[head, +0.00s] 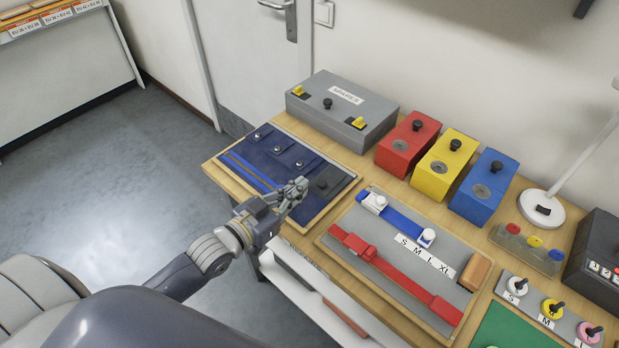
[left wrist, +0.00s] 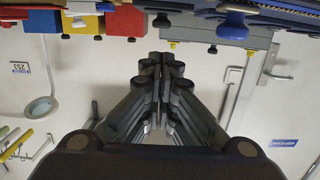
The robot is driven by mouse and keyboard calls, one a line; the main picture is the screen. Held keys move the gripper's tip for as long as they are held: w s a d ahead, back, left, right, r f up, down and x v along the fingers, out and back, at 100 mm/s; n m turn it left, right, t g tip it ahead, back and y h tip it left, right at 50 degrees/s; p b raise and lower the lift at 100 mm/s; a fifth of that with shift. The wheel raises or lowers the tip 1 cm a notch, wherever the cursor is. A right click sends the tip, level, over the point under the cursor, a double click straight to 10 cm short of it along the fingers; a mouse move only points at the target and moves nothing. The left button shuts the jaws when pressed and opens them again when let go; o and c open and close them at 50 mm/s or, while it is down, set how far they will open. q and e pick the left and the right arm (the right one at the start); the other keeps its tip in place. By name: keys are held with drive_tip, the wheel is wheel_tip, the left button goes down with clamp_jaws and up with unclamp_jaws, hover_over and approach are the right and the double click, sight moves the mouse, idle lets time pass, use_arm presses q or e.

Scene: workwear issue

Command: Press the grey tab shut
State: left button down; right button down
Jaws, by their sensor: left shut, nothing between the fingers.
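A navy board (head: 238,142) lies on the left end of the wooden bench in the head view. It carries several blue flaps with round studs and a blue strip. A dark grey tab (head: 325,181) with a dark knob sits at the board's right end. My left gripper (head: 299,186) is shut and empty, just left of the grey tab and over the board. It partly hides the tab's near side, and I cannot tell whether it touches. In the left wrist view the shut fingers (left wrist: 161,65) point up the picture. My right gripper is not in view.
A grey box labelled spares (head: 369,102) stands behind the board. Red (head: 399,151), yellow (head: 438,176) and blue (head: 478,199) boxes stand right of it. A strap board (head: 396,291) with blue and red straps lies to the right, and a lamp (head: 541,207) stands beyond.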

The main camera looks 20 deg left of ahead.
use_arm(q)
drive_tip(key=shift+s+a+f, duration=0.2)
drive_tip(key=shift+s+f, duration=0.1)
drive_tip(key=shift+s, duration=0.2)
drive_tip(key=shift+s+a+f, duration=0.15)
drive_tip(key=shift+s+f, duration=0.15)
drive_tip(key=shift+s, duration=0.2)
drive_tip(key=shift+s+a+b, duration=0.15)
drive_tip(key=shift+s+b, duration=0.2)
drive_tip(key=shift+s, duration=0.2)
drive_tip(key=shift+f, duration=0.1)
